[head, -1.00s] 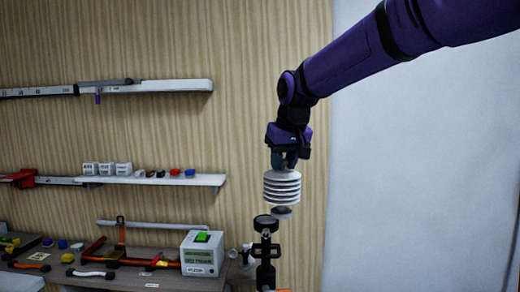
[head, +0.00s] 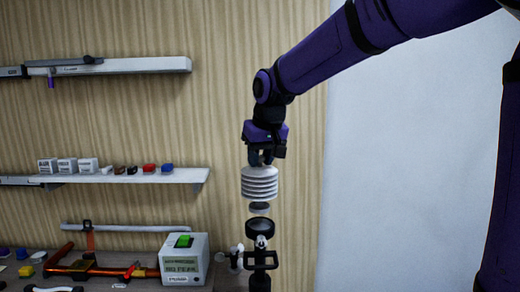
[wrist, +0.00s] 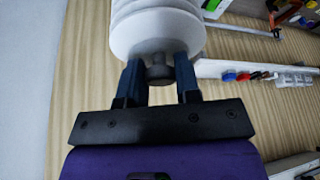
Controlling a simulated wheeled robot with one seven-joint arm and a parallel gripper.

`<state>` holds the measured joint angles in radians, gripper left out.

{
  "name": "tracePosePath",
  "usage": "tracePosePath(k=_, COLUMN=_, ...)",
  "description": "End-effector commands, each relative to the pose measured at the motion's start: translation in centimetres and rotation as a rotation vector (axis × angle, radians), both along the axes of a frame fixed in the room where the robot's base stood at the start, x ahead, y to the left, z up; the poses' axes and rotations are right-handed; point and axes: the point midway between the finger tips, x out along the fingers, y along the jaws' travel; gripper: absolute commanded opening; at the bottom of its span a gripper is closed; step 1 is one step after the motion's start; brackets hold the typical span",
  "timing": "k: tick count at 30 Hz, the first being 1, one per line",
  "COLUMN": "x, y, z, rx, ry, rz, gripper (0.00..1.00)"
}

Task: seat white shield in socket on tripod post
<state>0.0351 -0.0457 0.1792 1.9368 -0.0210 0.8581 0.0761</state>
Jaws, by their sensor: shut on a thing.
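The white shield (head: 259,184) is a stack of pale ribbed discs with a dark round plug (head: 260,208) under it. My gripper (head: 260,158) is shut on the knob at the top of the shield and holds it upright. In the wrist view the two fingers (wrist: 159,80) close around the grey knob (wrist: 159,70), with the shield's discs (wrist: 155,30) beyond. The socket (head: 260,227) is a dark round cup on top of the black tripod post (head: 261,262). The shield hangs above the socket, with a small gap visible between plug and cup. Exact alignment in depth is hard to tell.
A white box with a green switch (head: 184,258) stands left of the post on the workbench. A wall shelf (head: 130,177) holds small boxes and coloured caps. A rail (head: 130,66) is mounted above. An orange tool (head: 90,268) lies on the bench.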

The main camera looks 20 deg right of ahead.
Motion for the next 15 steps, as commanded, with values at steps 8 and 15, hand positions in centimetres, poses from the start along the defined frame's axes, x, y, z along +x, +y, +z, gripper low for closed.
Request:
tracePosePath(k=8, x=0.0, y=0.0, z=-2.4, rx=0.0, ry=0.001, rz=0.0, gripper=0.0)
tracePosePath(k=15, x=0.0, y=0.0, z=-4.0, rx=0.0, ry=0.0, rz=0.0, gripper=0.0)
